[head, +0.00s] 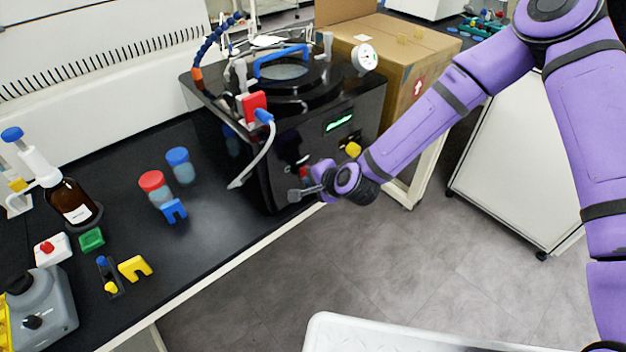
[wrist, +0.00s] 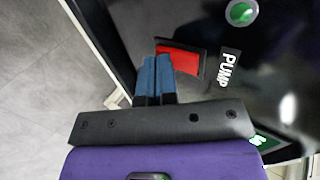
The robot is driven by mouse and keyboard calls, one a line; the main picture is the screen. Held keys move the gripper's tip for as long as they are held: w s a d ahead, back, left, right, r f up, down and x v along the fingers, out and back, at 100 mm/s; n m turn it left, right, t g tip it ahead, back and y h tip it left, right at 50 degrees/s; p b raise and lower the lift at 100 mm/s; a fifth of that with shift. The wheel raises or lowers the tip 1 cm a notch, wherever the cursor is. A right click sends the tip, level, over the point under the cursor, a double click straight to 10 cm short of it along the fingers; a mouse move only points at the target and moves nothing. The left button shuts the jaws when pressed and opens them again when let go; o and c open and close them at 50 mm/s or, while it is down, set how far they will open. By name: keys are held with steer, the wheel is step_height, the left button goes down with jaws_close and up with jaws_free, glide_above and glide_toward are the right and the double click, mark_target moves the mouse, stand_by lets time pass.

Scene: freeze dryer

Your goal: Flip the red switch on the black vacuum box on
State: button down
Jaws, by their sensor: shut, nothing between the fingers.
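The black vacuum box (head: 325,133) stands at the right end of the black bench in the head view, with a lit green display on its front. In the wrist view its glossy front face (wrist: 270,50) fills the right side. The red switch (wrist: 180,61) sits there beside a PUMP label (wrist: 228,68). My gripper (wrist: 156,60) is shut and empty, its blue fingertips at the left edge of the switch, partly overlapping it in the picture. I cannot tell whether they touch.
A green round button (wrist: 241,12) is near the switch. A yellow knob (head: 353,149) sticks out of the box front. A grey hose (head: 262,160) hangs beside the box. A cardboard box (head: 405,62) stands behind it. Open floor (head: 280,255) lies in front of the bench.

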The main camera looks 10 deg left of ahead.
steer(key=shift+w+a, duration=0.1)
stand_by(0.3)
steer(key=shift+r, duration=0.8)
